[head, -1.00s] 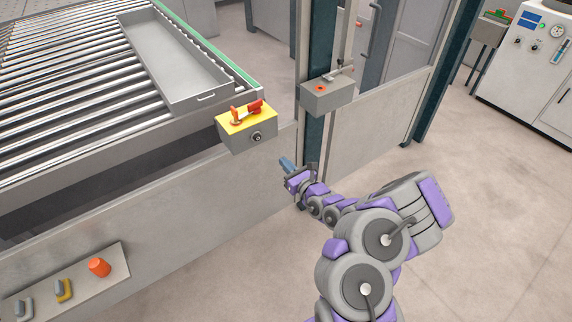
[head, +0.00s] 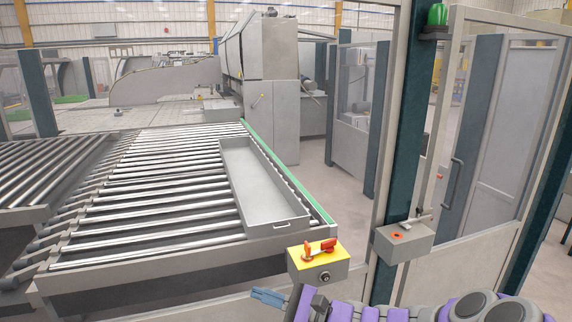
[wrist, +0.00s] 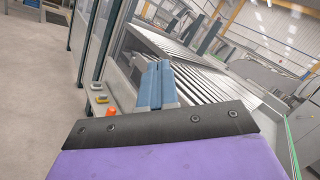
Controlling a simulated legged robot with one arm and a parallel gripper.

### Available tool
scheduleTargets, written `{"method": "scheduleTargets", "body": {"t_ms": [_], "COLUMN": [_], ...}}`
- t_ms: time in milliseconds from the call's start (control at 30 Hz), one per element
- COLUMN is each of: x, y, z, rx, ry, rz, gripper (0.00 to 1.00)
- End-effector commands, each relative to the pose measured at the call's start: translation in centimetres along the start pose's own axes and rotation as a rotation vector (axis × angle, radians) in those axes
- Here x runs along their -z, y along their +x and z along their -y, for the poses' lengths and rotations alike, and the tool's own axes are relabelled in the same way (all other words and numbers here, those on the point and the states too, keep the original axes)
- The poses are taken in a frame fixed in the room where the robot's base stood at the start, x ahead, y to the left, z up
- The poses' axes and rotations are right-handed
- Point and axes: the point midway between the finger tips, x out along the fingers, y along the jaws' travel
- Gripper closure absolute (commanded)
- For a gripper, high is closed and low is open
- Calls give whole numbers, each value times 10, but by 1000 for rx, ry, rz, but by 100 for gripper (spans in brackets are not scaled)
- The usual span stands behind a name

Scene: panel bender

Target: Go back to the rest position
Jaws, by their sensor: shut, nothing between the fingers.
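My gripper (head: 268,297) shows at the bottom of the head view, in front of the frame below the yellow switch box. Its blue-grey fingers are together with nothing between them. They also show in the wrist view (wrist: 156,84), pointing toward the roller table. My purple and grey arm stretches along the bottom right of the head view. The gripper touches nothing that I can see.
The yellow box (head: 320,262) with a red handle stands close to my gripper. A grey box (head: 404,243) sits on the fence post to the right. The roller table (head: 150,195) carries a grey tray (head: 275,217). Open floor (wrist: 40,110) shows left in the wrist view.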

Motion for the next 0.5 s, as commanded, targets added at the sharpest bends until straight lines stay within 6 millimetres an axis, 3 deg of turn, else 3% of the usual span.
{"method": "scheduleTargets", "body": {"t_ms": [33,200,367,500], "x": [-24,-81,-113,-127], "y": [7,10,-12,-46], "z": [-15,-78,-137,-180], "rx": [-86,-385,-666,-910], "ry": [-55,-218,-358,-470], "rz": [24,70,70,33], "gripper": [100,100,100,100]}}
